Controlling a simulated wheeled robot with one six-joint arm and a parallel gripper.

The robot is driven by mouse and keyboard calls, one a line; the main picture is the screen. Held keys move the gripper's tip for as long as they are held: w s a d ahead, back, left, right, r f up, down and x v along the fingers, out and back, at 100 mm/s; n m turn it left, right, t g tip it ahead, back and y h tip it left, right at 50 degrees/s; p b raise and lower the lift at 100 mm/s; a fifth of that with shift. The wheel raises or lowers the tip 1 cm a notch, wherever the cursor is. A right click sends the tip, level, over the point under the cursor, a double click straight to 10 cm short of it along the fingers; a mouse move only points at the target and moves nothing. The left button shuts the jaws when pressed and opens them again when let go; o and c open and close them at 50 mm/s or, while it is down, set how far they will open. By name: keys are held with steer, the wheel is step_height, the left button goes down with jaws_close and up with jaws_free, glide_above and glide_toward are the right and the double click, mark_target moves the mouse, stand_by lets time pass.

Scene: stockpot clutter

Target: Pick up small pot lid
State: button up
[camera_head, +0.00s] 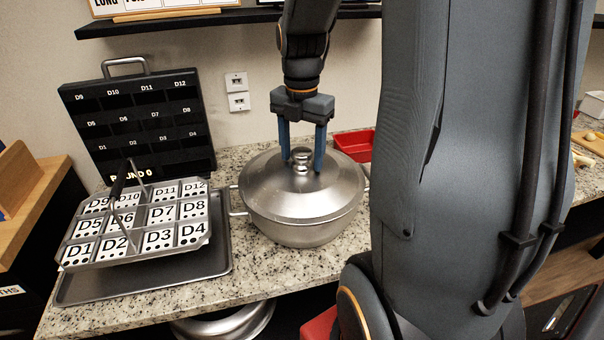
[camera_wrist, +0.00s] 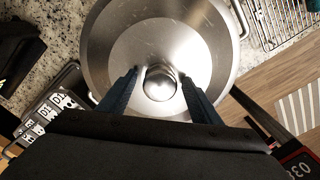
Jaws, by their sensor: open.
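A steel pot (camera_head: 300,232) stands on the granite counter with a round metal lid (camera_head: 268,190) resting on it. The lid has a knob (camera_head: 301,157) at its centre. My gripper (camera_head: 303,168) points down over the lid, its two blue fingers open on either side of the knob. In the wrist view the knob (camera_wrist: 160,83) lies between the open fingertips (camera_wrist: 158,84), with a gap visible on each side. The lid (camera_wrist: 150,40) fills the upper middle of that view. I cannot tell whether the fingertips touch the lid.
A tray with a rack of labelled cards (camera_head: 140,225) stands left of the pot, with a black case (camera_head: 140,120) behind it. A red tray (camera_head: 354,144) lies behind the pot at the right. A black shelf (camera_head: 190,22) hangs above. Bare counter (camera_head: 215,160) shows behind the pot.

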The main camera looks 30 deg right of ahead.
steer(key=c, duration=1.5)
jaws_close()
steer(key=shift+r, duration=0.15)
